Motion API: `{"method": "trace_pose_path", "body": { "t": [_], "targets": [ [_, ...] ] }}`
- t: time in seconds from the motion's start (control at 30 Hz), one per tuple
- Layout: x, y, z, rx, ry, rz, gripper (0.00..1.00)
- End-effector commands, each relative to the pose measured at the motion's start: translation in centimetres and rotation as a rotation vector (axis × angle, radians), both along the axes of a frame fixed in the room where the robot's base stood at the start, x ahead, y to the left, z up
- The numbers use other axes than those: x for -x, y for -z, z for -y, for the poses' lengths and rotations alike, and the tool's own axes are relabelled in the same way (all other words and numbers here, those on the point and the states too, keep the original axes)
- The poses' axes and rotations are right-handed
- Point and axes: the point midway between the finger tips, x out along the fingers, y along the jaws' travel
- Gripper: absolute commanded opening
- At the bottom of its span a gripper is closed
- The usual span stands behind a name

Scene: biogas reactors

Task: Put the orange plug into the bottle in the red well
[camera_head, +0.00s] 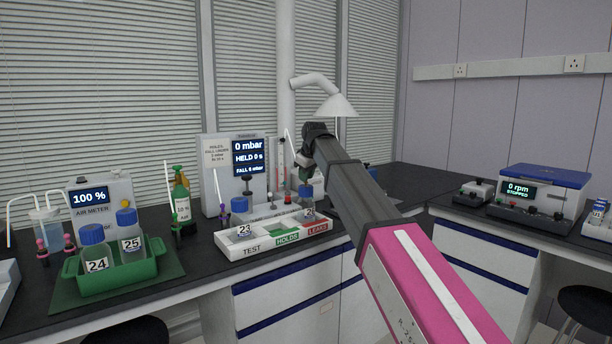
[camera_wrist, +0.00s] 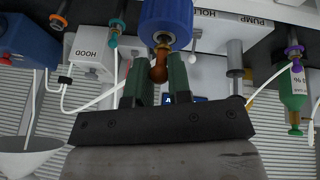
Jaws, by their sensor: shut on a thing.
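In the wrist view my gripper (camera_wrist: 160,72) is shut on a small orange-brown plug (camera_wrist: 158,69), held between its two dark green fingers. The plug's tip meets or overlaps a brass-coloured port under a blue bottle cap (camera_wrist: 166,14); I cannot tell whether it is inside the port. In the head view my gripper (camera_head: 305,160) is just above bottle 21 (camera_head: 308,208), whose blue cap (camera_head: 306,190) shows below it. This bottle stands in the red LEAKS well of the white tray (camera_head: 252,250). The plug cannot be made out in the head view.
Bottle 23 (camera_head: 244,231) stands in the TEST well; the green HOLDS well (camera_head: 286,237) is empty. Bottles 24 (camera_head: 96,264) and 25 (camera_head: 131,245) sit in a green carrier (camera_head: 70,268). The pressure unit (camera_head: 217,179) stands behind the tray. A lamp-like hood (camera_head: 337,105) hangs behind my arm.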

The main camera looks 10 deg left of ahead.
Motion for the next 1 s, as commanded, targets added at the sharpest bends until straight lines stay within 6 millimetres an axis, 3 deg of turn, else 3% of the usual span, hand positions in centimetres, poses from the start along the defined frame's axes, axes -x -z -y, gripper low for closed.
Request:
{"method": "trace_pose_path", "body": {
  "t": [1.0],
  "targets": [
    [-0.01, 1.03, -0.01, 0.000, 0.000, 0.000, 0.00]
  ]
}}
